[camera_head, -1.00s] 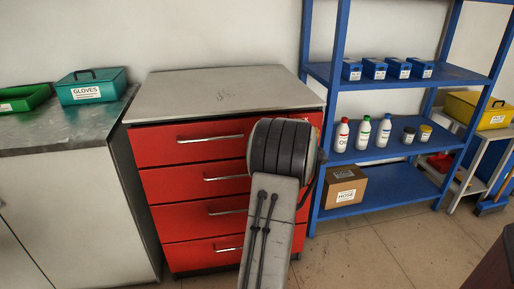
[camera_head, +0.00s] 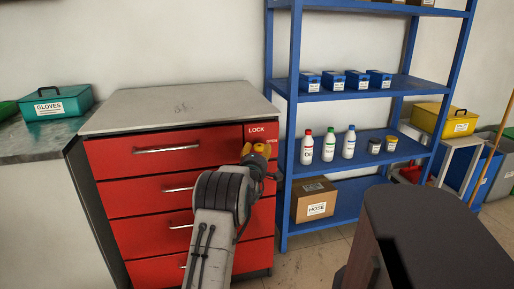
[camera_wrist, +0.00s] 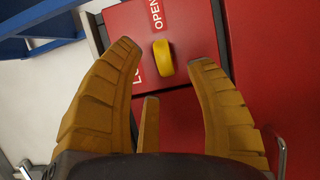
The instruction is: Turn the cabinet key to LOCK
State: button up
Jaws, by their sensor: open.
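The red cabinet (camera_head: 150,190) has a key panel at its upper right, with LOCK on top and OPEN at the right. In the wrist view, the yellow key (camera_wrist: 163,58) stands out from the panel (camera_wrist: 125,20). Its long side runs roughly up and down the picture, its upper end towards the OPEN label (camera_wrist: 157,14). The LOCK label is partly hidden by a finger. My gripper (camera_wrist: 166,54) is open, with orange fingers on either side of the key in the picture and apart from it. In the head view my gripper (camera_head: 256,150) is before the panel and the key cannot be made out.
Drawer handles (camera_head: 166,149) stick out left of my arm. A blue shelf (camera_head: 340,95) with bottles and boxes stands close to the cabinet's right. A dark-topped block (camera_head: 425,230) is at the lower right. A teal GLOVES box (camera_head: 60,103) sits on the left counter.

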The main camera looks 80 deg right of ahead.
aim_at(258, 149)
jog(key=shift+d, duration=2.35)
jog(key=shift+c, duration=0.2)
grip_shut()
